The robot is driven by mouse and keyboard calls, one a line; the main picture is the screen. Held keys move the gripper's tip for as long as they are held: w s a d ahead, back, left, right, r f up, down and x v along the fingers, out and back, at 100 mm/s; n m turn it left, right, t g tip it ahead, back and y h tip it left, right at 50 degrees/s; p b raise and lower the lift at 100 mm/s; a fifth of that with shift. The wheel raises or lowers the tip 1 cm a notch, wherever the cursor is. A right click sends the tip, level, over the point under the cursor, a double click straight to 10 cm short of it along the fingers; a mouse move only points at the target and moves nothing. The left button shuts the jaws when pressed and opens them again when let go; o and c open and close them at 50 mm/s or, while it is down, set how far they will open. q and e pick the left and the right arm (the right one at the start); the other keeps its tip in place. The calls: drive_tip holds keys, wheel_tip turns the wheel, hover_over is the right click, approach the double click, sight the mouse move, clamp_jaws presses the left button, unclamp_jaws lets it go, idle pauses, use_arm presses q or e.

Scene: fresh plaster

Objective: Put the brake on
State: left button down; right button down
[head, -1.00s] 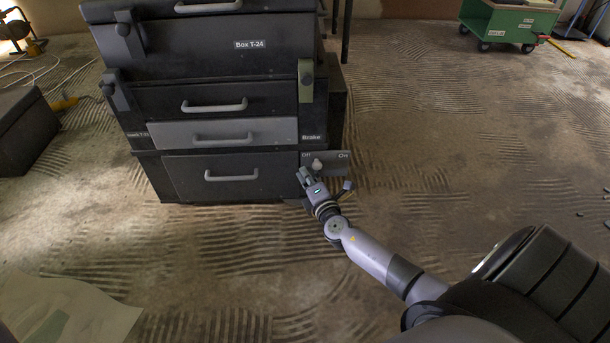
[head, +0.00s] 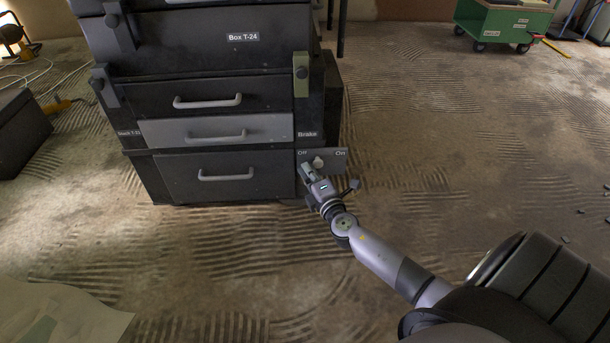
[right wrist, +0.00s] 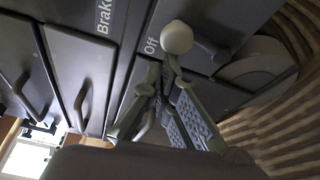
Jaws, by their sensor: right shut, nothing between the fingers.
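The brake control is a dark panel (head: 333,166) low on the right of the tool cart, marked Off at left and On at right, with "Brake" above. Its pale round knob (head: 318,162) stands between the marks, nearer Off. In the right wrist view the knob (right wrist: 176,37) is beside the Off mark. My right gripper (head: 307,170) is shut and empty, at the knob's lower left. In the right wrist view its fingertips (right wrist: 163,72) meet just below the knob; I cannot tell whether they touch it. My left gripper is not in view.
The black stacked cart has drawers with grey handles (head: 226,177) left of the panel. A dark box (head: 20,130) stands at far left, a green trolley (head: 503,22) at back right. A pale sheet (head: 60,312) lies at front left.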

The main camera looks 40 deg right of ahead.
sight(321, 166)
drive_tip(key=shift+s+d+f+b, duration=0.1)
drive_tip(key=shift+s+d+b, duration=0.35)
drive_tip(key=shift+d, duration=0.15)
drive_tip(key=shift+s+d+b, duration=0.3)
drive_tip(key=shift+d+b, duration=0.1)
drive_tip(key=shift+d, duration=0.25)
drive_tip(key=shift+s+d+f+b, duration=0.1)
drive_tip(key=shift+s+d+b, duration=0.35)
drive_tip(key=shift+d, duration=0.15)
drive_tip(key=shift+d, duration=0.1)
